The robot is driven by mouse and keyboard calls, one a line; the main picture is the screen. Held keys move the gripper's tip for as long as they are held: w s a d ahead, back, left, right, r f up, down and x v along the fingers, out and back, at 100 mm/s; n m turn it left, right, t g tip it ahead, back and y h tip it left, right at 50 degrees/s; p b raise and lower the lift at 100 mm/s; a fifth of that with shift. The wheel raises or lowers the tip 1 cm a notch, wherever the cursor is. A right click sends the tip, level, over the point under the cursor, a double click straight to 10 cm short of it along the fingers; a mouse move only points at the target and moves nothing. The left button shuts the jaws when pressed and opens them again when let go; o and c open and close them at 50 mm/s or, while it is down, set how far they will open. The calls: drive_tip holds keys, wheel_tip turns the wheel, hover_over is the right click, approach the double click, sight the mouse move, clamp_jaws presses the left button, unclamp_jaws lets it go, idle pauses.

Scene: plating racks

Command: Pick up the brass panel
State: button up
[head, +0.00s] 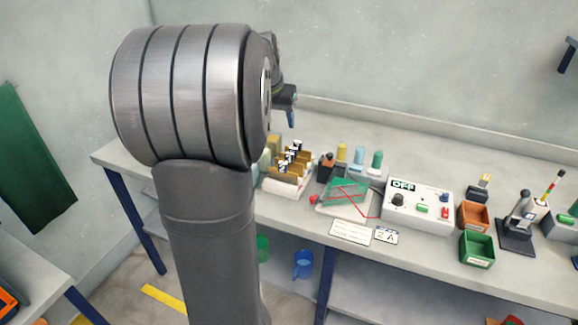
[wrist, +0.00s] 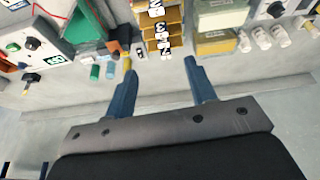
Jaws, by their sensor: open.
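Several brass-coloured panels (head: 287,174) stand in a row in a pale rack (head: 285,189) on the bench, with black-and-white number tags on them. They also show at the top centre of the wrist view (wrist: 172,29). I cannot tell which one the task means. My gripper (wrist: 161,68) is open and empty, with its two blue fingers spread apart. In the wrist view the panels lie beyond the fingertips, in line with the gap. In the head view my gripper (head: 291,118) hangs above and behind the rack, partly hidden by my arm.
Right of the rack are coloured bottles (head: 342,153), a green mesh piece (head: 346,191) with red wire, and a control box (head: 419,206) reading OFF. An orange bin (head: 473,217) and a green bin (head: 477,250) stand farther right. The bench's back strip is clear.

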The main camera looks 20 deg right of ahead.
approach(289, 154)
drive_tip(key=shift+m, duration=0.4)
drive_tip(key=x, duration=0.9)
clamp_jaws()
